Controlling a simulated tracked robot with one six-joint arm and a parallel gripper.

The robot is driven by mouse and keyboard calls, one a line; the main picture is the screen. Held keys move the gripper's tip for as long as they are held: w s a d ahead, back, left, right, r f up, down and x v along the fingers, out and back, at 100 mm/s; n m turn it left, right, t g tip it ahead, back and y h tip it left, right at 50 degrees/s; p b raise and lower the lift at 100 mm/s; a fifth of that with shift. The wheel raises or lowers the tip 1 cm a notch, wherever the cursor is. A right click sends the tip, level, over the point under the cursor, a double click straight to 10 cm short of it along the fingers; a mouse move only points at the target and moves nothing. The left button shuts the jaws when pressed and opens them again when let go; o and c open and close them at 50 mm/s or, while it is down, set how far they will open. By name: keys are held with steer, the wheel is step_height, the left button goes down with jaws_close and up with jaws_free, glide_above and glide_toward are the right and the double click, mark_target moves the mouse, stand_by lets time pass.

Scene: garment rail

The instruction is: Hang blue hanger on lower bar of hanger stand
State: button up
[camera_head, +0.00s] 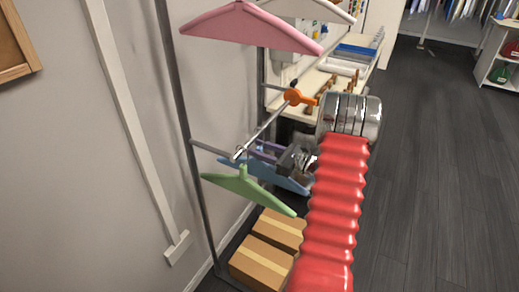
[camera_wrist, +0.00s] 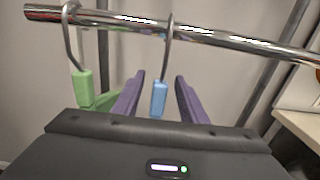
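The lower bar (camera_head: 262,130) of the hanger stand runs away from the wall-side post; it also crosses the top of the wrist view (camera_wrist: 225,38). The blue hanger (camera_head: 240,163) is behind the green hanger (camera_head: 245,187), partly hidden by it and my arm. In the wrist view the blue neck (camera_wrist: 159,98) hangs below the bar, and its hook reaches up to the bar and appears to rest over it. My gripper (camera_wrist: 159,97) has purple fingers, one on each side of the blue neck, with visible gaps. It is open. It also shows in the head view (camera_head: 262,150).
The green hanger hangs on the lower bar to the left of the blue one. Pink (camera_head: 250,27) and white (camera_head: 308,10) hangers are above. An orange piece (camera_head: 297,97) is at the bar's far end. Cardboard boxes (camera_head: 262,264) lie below. A bench (camera_head: 345,75) stands behind.

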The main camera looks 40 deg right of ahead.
steer(key=v, duration=1.3)
steer(key=shift+s, duration=0.35)
